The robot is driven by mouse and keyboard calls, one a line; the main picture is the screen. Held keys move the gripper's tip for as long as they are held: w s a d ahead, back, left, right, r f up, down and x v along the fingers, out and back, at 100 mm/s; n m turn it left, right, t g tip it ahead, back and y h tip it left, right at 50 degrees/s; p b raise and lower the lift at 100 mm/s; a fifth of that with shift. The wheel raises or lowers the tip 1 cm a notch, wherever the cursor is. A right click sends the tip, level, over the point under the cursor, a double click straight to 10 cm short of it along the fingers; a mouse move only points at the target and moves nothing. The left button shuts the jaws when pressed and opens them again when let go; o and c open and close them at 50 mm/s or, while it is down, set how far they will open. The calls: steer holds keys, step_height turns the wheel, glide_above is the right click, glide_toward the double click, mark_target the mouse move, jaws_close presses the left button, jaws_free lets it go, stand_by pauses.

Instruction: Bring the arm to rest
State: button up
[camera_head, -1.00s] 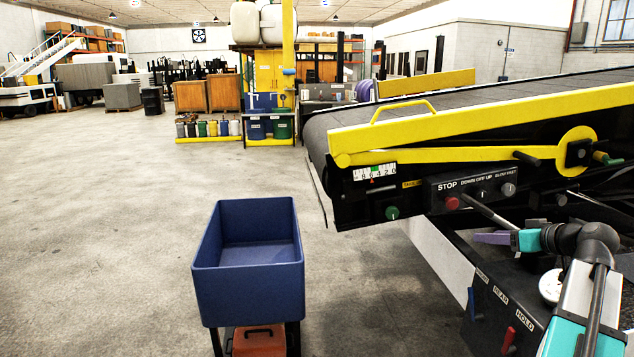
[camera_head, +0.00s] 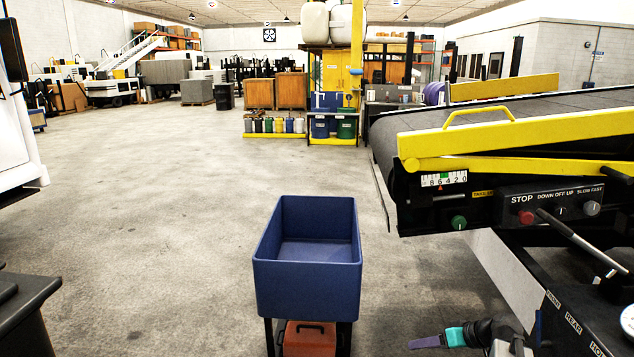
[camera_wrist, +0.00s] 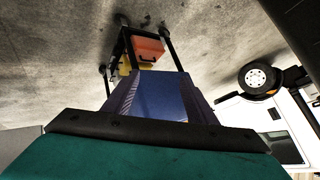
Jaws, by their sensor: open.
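My gripper (camera_head: 427,342) shows at the bottom of the head view, with a purple finger part and a teal section behind it. It points left, to the right of the blue tub (camera_head: 307,290) and apart from it in the picture. Nothing shows held in it. In the wrist view, a teal part with a black edge fills the bottom, and a blue-purple shape (camera_wrist: 160,97) stands beyond it. I cannot tell there how much is tub and how much is finger. My arm runs off the bottom right of the head view.
The belt loader (camera_head: 520,140) takes up the right side, with its control panel and lever (camera_head: 580,240) above my arm. An orange case (camera_head: 309,338) sits under the tub; it also shows in the wrist view (camera_wrist: 147,48). Open concrete floor lies to the left.

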steer(key=s+a+f+g+h, duration=0.1)
steer(key=s+a+f+g, duration=0.3)
steer(key=s+a+f, duration=0.75)
steer(key=s+a+f+g, duration=0.4)
steer(key=s+a+f, duration=0.45)
steer(key=f, duration=0.55)
steer(key=s+a+f+g+h, duration=0.25)
steer(key=s+f, duration=0.45)
steer(key=s, duration=0.5)
steer(key=s+d+f+m+g+h, duration=0.1)
steer(key=s+d+f+m+h, duration=0.1)
steer(key=s+d, duration=0.4)
steer(key=shift+s+d+m+h, duration=0.4)
steer(key=shift+d+h, duration=0.25)
steer(key=shift+d, duration=0.15)
